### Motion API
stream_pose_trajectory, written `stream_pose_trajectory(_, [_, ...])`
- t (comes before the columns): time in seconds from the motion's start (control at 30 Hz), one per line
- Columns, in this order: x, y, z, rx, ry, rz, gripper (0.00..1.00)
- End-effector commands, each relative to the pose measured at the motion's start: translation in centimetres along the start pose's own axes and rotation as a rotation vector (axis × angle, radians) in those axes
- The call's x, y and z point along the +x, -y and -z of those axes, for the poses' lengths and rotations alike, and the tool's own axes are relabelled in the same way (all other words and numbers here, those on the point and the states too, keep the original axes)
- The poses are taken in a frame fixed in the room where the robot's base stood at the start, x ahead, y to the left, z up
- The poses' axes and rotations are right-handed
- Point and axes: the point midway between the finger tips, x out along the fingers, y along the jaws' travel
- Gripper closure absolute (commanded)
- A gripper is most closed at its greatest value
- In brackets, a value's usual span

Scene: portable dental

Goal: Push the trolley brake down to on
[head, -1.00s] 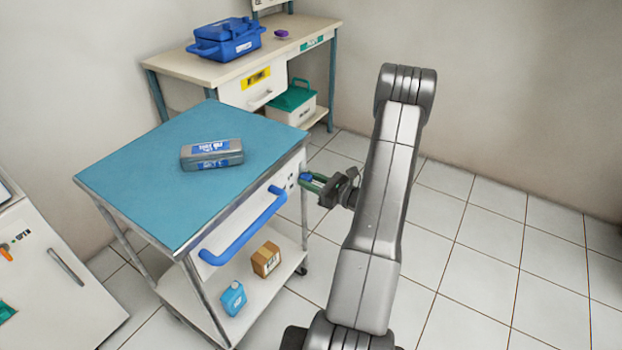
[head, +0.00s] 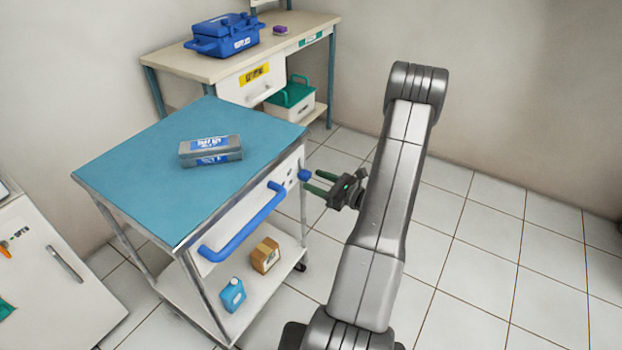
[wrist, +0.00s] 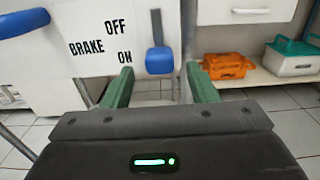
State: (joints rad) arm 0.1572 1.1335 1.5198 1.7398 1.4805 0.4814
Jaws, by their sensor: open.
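The trolley brake is a lever with a blue knob (head: 304,175) on the right end of the trolley's front panel. In the wrist view its grey bar hangs straight down, and the blue knob (wrist: 159,60) is at the lower end, level with the printed word ON and below the level of OFF. My gripper (head: 313,180) is open and empty, with green fingers pointing at the panel. The knob shows between and just beyond the fingertips (wrist: 158,80), apart from them.
The trolley (head: 130,170) carries a grey box (head: 211,151) on its blue top. A blue handle (head: 243,226) sticks out in front. A carton (head: 265,256) and a blue bottle (head: 232,295) stand on its lower shelf. The floor to the right is clear.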

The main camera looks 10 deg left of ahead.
Motion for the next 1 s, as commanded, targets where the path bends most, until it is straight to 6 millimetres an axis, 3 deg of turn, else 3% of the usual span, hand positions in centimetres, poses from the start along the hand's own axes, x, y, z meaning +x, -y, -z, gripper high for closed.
stream_pose_trajectory(0.2, [-5.4, 0.1, -0.1, 0.001, 0.0, 0.006, 0.47])
stream_pose_trajectory(0.43, [-9.4, 0.1, 0.0, 0.0, -0.001, 0.003, 0.47])
stream_pose_trajectory(0.63, [-10.9, 0.0, 0.1, 0.0, -0.001, 0.0, 0.47])
stream_pose_trajectory(1.0, [-10.8, 0.0, 0.1, 0.0, -0.001, -0.001, 0.47])
